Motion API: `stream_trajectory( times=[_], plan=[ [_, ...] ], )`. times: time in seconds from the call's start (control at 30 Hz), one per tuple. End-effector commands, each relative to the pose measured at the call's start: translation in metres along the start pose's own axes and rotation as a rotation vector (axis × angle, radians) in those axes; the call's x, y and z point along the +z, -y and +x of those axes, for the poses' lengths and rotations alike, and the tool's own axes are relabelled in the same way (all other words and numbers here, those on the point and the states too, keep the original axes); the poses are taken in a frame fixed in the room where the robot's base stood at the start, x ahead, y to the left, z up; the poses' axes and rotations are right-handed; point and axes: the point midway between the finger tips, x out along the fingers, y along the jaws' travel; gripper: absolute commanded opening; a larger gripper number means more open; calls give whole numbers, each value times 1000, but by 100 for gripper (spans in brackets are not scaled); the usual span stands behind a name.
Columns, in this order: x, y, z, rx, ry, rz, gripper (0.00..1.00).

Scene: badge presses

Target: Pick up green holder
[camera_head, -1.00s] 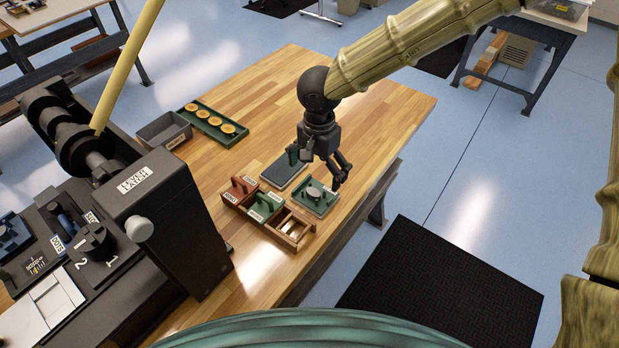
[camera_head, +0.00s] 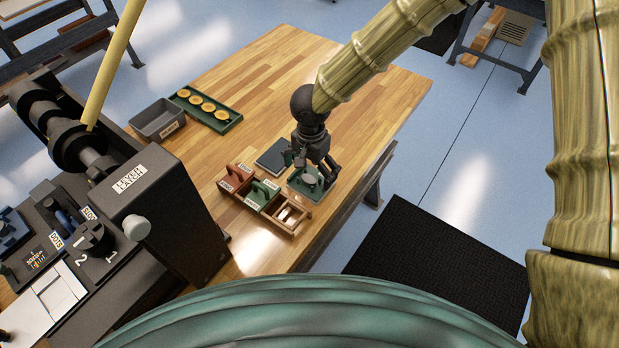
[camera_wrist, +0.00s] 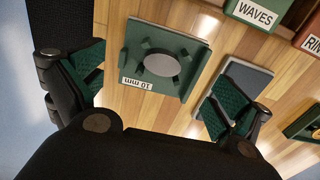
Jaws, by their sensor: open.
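The green holder (camera_head: 298,188) is a flat square plate on the wooden table, just right of the partitioned wooden tray. Part of the holder is hidden by the fingers in the head view.
The wooden tray (camera_head: 295,229) holds red (camera_head: 236,177) and green (camera_head: 262,194) handled blocks. A dark flat pad (camera_head: 271,154) lies behind the holder. A grey bin (camera_head: 158,122) and a green tray of gold discs (camera_head: 230,123) stand farther left. The black lever press (camera_head: 170,215) is at left.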

Motion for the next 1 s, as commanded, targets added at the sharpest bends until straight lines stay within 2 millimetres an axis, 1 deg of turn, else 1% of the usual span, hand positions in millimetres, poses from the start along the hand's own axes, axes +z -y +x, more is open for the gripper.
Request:
stream_trajectory(
  times=[0.2,0.3,0.6,0.77,0.8,1.0],
  plan=[
    [0,0,20,1,-1,1,100],
    [0,0,26,0,0,1,100],
    [0,0,29,-1,0,2,100],
    [0,0,29,0,0,2,71],
    [0,0,29,0,0,2,64],
    [0,0,28,-1,0,2,62]
  ],
)
